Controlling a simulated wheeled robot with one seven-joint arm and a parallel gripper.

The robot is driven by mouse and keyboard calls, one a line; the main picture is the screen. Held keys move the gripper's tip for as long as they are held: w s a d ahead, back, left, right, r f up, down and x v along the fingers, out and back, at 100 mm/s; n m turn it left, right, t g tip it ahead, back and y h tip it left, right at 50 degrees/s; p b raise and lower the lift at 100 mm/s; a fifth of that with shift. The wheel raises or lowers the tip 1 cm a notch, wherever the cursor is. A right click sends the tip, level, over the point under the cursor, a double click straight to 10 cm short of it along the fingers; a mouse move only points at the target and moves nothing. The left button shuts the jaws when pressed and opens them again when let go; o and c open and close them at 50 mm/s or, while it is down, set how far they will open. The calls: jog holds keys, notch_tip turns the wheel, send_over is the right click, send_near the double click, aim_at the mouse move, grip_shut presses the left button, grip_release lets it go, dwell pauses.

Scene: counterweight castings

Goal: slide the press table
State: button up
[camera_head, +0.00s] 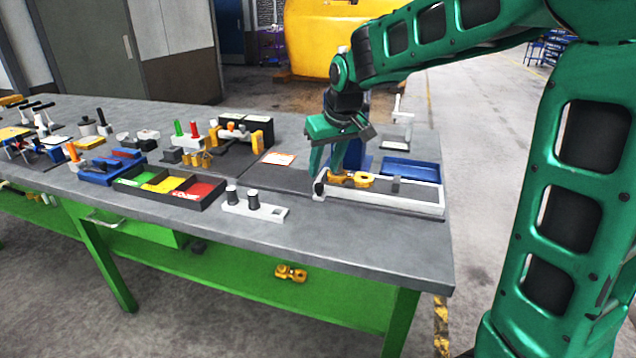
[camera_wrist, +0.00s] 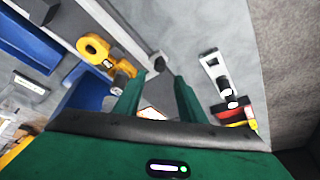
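The press table, a long grey slide with pale edges (camera_head: 415,204), lies at the right end of the bench. A yellow casting (camera_head: 352,180) rests on it; the casting also shows in the wrist view (camera_wrist: 93,46). In the wrist view the knob (camera_wrist: 157,63) appears in line with the gap between my fingertips. My gripper (camera_head: 328,174) points down over this left end, open with nothing between its fingers. Contact with the knob cannot be told. My gripper partly hides the blue press column (camera_head: 356,160) behind.
A blue tray (camera_head: 410,169) lies behind the slide. A pale plate with dark pegs (camera_head: 270,211) and a tray of green, yellow and red sections (camera_head: 168,201) stand to the left. Another yellow casting (camera_head: 290,272) lies on the green lower shelf (camera_head: 230,285).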

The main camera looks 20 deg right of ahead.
aim_at(319, 184)
jog(key=x, duration=0.6)
jog(key=shift+w+f, duration=0.2)
jog(key=shift+f, duration=0.1)
jog(key=shift+c, duration=0.6)
